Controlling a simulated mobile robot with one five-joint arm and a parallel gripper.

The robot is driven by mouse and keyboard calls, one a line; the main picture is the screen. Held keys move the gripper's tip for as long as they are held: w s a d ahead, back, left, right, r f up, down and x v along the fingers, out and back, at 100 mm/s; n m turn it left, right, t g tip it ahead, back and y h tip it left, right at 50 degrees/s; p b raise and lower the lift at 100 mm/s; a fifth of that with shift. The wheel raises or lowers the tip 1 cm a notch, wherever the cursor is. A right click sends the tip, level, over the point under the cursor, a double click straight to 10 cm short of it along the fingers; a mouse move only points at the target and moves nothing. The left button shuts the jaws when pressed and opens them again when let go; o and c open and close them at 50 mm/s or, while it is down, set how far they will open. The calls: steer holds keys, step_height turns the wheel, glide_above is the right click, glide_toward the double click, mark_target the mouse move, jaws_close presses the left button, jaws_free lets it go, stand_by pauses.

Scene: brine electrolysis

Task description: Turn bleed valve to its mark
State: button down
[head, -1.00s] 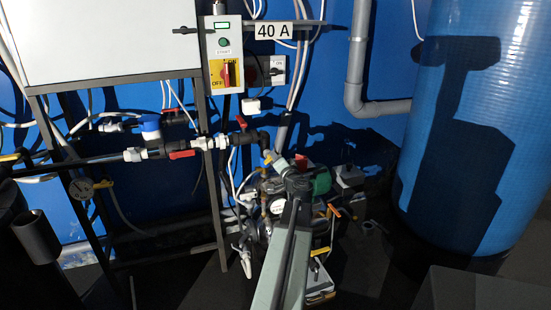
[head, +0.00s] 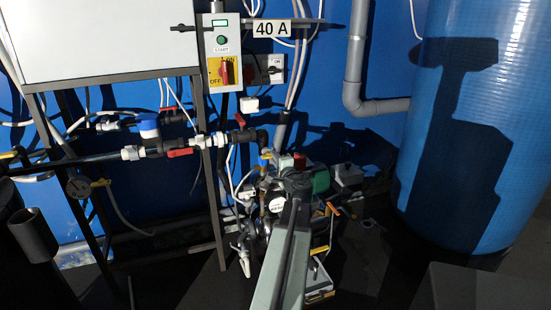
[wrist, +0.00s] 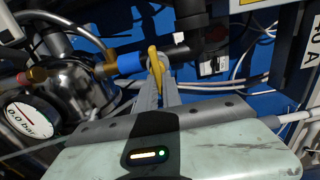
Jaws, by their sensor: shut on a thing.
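The bleed valve's yellow lever (wrist: 155,60) stands in the middle of the wrist view, next to a blue fitting (wrist: 129,64) on a pipe. My gripper (wrist: 157,80) is shut on this yellow lever, with its two grey fingers close around it. I cannot make out the valve's mark in either view.
A round gauge (wrist: 30,117) reading 0.0 bar sits left of my gripper, beside a shiny metal housing (wrist: 85,85). A dark pipe (wrist: 190,25) runs close behind the fingers. Red-handled valves (head: 181,152) line the pipe at left. A large blue tank (head: 465,120) stands right.

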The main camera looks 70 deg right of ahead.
stand_by(0.4)
steer(key=c, duration=1.5)
jaws_free()
steer(key=v, duration=0.8)
steer(key=shift+d, duration=0.1)
